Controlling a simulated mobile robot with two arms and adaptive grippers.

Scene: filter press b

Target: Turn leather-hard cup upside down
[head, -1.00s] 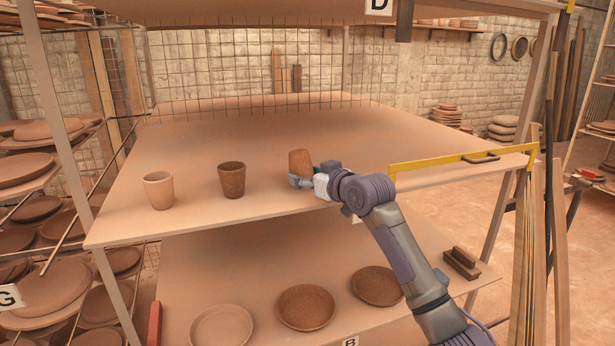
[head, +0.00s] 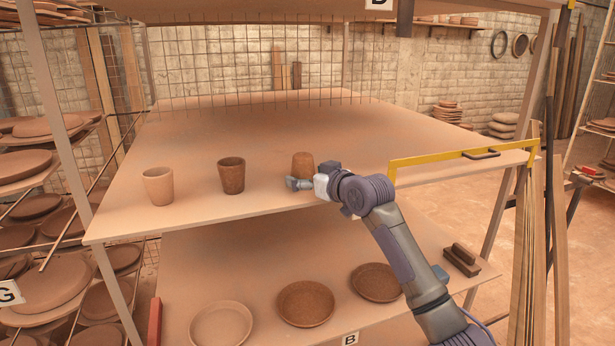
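A reddish-brown cup (head: 303,164) is at the front of the upper shelf board, upside down, with its closed, narrower end on top. My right gripper (head: 298,184) is at its lower part, with a finger in front of it. The finger hides the cup's lower edge, so I cannot tell whether the rim rests on the board or whether the fingers still press on the cup. A dark brown cup (head: 231,176) and a pale cup (head: 158,187) stand upright to the left, open ends up. My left gripper is not in view.
The upper board (head: 250,130) is clear behind the cups. A yellow bar (head: 440,158) with a dark handle runs along its right front edge. The lower board holds a pale dish (head: 221,325), two brown dishes (head: 306,303) (head: 377,282) and a wooden brush-like block (head: 462,259).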

